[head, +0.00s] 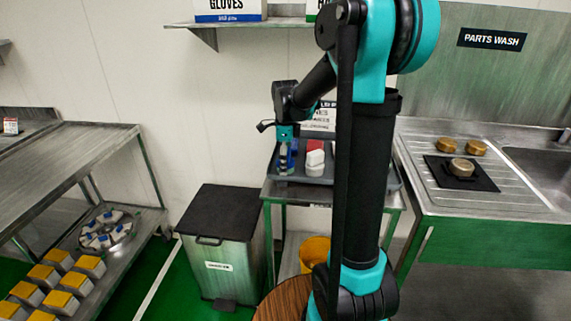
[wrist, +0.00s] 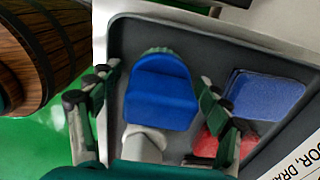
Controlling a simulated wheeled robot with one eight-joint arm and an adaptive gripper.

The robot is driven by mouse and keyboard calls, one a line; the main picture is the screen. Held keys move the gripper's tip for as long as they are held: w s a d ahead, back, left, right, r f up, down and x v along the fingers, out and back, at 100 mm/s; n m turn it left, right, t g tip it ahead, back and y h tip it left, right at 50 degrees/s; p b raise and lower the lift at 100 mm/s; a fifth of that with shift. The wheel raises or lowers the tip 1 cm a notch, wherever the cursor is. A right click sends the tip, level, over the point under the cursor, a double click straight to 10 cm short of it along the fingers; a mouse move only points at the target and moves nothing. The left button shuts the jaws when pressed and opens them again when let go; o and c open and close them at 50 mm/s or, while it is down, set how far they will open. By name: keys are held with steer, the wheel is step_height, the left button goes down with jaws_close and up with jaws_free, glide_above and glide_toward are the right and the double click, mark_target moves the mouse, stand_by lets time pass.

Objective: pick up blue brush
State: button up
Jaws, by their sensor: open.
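The blue brush (wrist: 162,92) lies in a dark grey tray (wrist: 225,48), its broad blue part facing the wrist camera. A pale grey-white part (wrist: 145,140) shows just below it. My gripper (wrist: 156,98) is open, with one finger on each side of the blue part. I cannot tell whether the fingers touch it. In the head view my gripper (head: 285,160) points down over the left part of the tray on a metal stand and mostly hides the brush.
A translucent blue item (wrist: 265,95) and a red item (wrist: 212,145) lie right of the brush. White and red items (head: 315,160) stand beside my gripper in the head view. A lidded bin (head: 222,240) stands left of the stand. A wooden barrel (wrist: 45,45) is nearby.

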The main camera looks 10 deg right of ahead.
steer(key=shift+c, duration=0.3)
steer(key=c, duration=1.4)
steer(key=shift+r, duration=0.1)
step_height(320, 180, up, 20)
steer(key=shift+f, duration=0.1)
